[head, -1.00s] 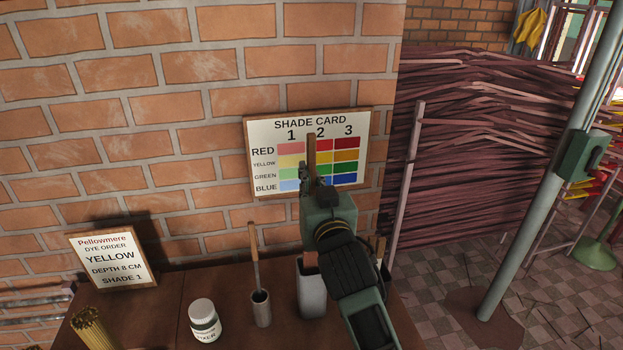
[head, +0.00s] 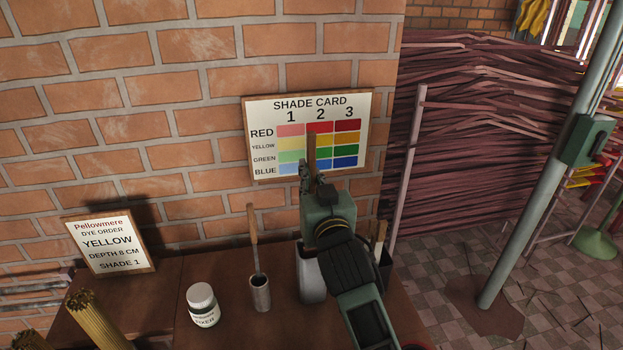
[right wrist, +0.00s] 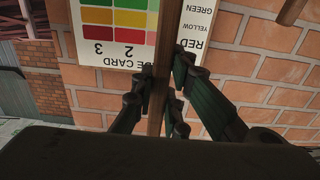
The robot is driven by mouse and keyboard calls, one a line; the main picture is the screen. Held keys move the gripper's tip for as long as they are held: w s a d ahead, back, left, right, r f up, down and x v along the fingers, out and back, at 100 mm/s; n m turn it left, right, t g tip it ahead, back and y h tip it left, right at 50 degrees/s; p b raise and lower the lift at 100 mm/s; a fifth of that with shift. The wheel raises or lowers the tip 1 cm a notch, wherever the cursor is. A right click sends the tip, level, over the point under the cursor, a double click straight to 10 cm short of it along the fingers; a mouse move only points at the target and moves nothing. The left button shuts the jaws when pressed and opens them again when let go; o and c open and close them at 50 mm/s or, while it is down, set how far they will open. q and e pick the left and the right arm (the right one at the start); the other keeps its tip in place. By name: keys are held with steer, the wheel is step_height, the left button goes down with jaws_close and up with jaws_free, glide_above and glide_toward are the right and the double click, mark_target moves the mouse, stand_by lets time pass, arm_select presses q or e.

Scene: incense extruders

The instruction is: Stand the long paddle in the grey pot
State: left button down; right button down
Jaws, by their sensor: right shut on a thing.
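My right gripper (head: 310,178) is shut on the long paddle (head: 311,152), a brown wooden stick held about upright. Its top end stands above the fingers, in front of the shade card. In the right wrist view the paddle (right wrist: 157,106) passes between the fingers (right wrist: 156,88). The tall light grey pot (head: 312,284) stands on the table below the gripper, partly hidden by my right arm. The paddle's lower end is hidden, so I cannot tell how deep it is in the pot. My left gripper is out of view.
A small grey cup (head: 260,296) with a wooden-handled tool stands left of the pot. A dark pot (head: 386,268) with a tool is right of it. A white jar (head: 202,304), stick bundles (head: 97,322) and an order sign (head: 110,244) are further left. The shade card (head: 262,122) hangs behind.

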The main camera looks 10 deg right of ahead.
steer(key=c, duration=1.7)
jaws_free()
steer(key=shift+o, duration=0.2)
steer(key=s, duration=1.2)
